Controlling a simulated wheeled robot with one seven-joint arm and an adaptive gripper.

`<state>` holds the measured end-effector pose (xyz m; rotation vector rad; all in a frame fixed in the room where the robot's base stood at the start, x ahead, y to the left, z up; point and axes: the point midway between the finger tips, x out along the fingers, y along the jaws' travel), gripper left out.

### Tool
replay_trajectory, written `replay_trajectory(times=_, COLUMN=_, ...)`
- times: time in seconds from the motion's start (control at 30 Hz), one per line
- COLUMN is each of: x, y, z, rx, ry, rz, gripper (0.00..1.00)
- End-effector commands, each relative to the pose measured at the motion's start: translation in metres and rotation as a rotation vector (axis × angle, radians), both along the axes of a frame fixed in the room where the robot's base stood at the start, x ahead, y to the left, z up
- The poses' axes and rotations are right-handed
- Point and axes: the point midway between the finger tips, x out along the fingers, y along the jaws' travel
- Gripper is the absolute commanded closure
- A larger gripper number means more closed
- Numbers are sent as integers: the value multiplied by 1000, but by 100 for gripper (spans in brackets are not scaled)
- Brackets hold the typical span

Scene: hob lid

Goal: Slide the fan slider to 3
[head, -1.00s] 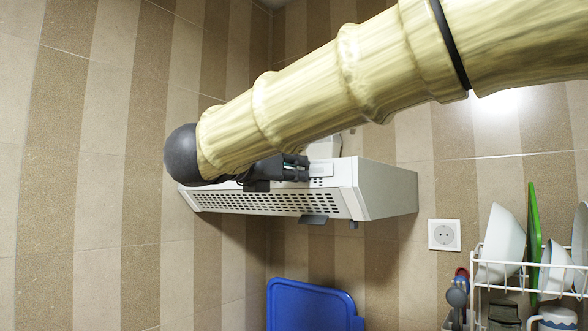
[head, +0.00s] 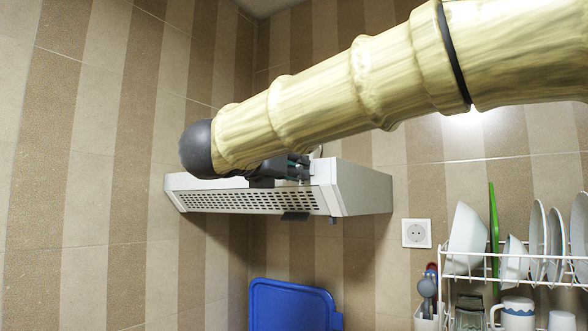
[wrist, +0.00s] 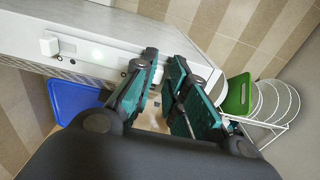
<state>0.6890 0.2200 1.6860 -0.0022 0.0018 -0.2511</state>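The range hood (head: 250,199) is a pale box on the wall with a slotted grille. My gripper (head: 300,168) is at its front panel, near the right end. In the wrist view the gripper (wrist: 165,58) has its two teal fingers a little apart, with a narrow gap and nothing clearly held between them. A small white block-shaped control (wrist: 48,46) sticks out of the hood's panel (wrist: 85,50), left of the fingers and apart from them. I cannot tell whether it is the fan slider. No number marks are readable, and the fingers hide part of the panel.
A blue board (head: 292,306) stands below the hood. A wall socket (head: 416,233) is to its right. A white dish rack (head: 462,279) with plates and a green board (head: 494,215) stands at the right. The wall left of the hood is bare.

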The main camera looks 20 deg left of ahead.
Motion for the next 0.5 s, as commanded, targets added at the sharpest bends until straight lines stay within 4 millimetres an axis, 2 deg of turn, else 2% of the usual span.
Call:
replay_trajectory(times=0.37, x=-1, y=1, z=1, rx=1, ry=-1, rz=3, gripper=70)
replay_trajectory(times=0.5, x=-8, y=3, z=1, rx=0, ry=-2, rz=3, gripper=70)
